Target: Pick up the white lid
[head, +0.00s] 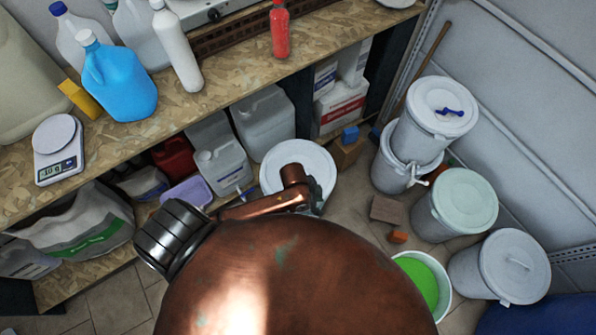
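A round white lid (320,163) shows in the head view, right of centre, near the lower shelf edge. I cannot tell whether it lies on the floor or on something. My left gripper (312,203) is at the lid's near edge, and my copper-coloured arm covers part of the lid. The fingers are mostly hidden behind the arm, so I cannot tell whether they are open or touching the lid. My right gripper is not in view.
Lidded white drums (440,112) stand along the right wall, with a green-lidded one (466,200) among them. A bucket of green liquid (420,280) stands nearby. The workbench (115,150) holds bottles and a scale (57,150). My arm hides the lower middle.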

